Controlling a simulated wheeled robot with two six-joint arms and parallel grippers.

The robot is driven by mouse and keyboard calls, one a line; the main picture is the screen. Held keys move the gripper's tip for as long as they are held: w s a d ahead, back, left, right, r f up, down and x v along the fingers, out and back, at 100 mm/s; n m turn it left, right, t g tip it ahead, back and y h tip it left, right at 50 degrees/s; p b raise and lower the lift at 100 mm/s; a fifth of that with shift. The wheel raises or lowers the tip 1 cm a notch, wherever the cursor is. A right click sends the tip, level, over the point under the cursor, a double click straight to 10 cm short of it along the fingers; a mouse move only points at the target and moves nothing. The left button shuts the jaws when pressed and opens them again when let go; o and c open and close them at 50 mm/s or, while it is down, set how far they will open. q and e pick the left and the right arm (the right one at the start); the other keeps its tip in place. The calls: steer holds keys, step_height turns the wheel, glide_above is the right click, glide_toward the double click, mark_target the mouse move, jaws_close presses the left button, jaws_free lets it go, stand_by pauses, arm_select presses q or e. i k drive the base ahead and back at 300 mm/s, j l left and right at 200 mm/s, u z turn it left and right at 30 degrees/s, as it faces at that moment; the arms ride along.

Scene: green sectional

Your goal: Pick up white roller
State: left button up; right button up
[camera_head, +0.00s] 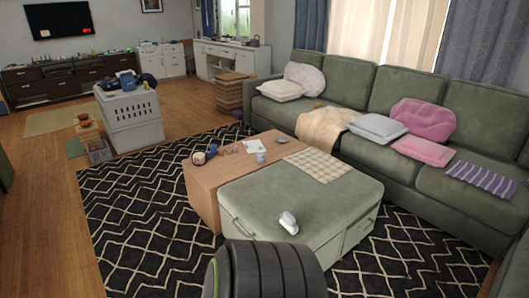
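A small white object (288,222), which looks like the white roller, lies on the green ottoman (245,205), toward its front edge. It is small in the picture, so its finer shape is hard to make out. It stands clear of other things on the ottoman top. Neither of my grippers shows in the head view. Nothing is seen touching the roller.
A wooden table (205,183) with several small items adjoins the ottoman's far side. A checkered cloth (319,166) lies at the ottoman's back. A green sectional sofa (462,188) stands right and behind. Patterned rug (140,215) and wood floor (45,220) lie open at left.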

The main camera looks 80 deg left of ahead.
mark_target(289, 220)
steer(key=u, duration=2.45)
